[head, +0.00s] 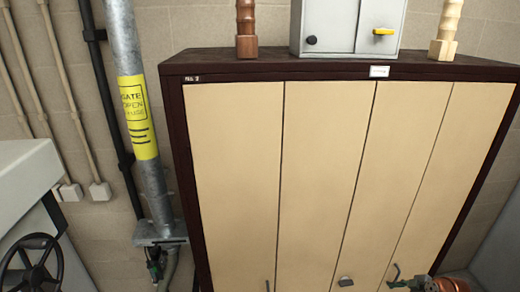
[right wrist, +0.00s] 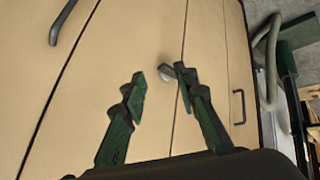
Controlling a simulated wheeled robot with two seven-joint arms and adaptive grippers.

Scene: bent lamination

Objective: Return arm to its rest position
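My right gripper (right wrist: 158,78) is open in the right wrist view, with two dark green fingers spread apart and nothing between them. A grey knob (right wrist: 168,72) on the tan cabinet (right wrist: 130,60) shows past the fingertips, and I see no contact. In the head view the right gripper (head: 398,284) is at the bottom edge in front of the cabinet's right doors, partly cut off, beside an orange part of my arm.
The tall cabinet (head: 235,170) has a dark frame and several tan doors with handles. A grey box (head: 335,25) and two wooden turned pieces stand on top. A metal pipe (head: 150,185) with a yellow label stands left of it. A black handwheel (head: 30,265) is at the lower left.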

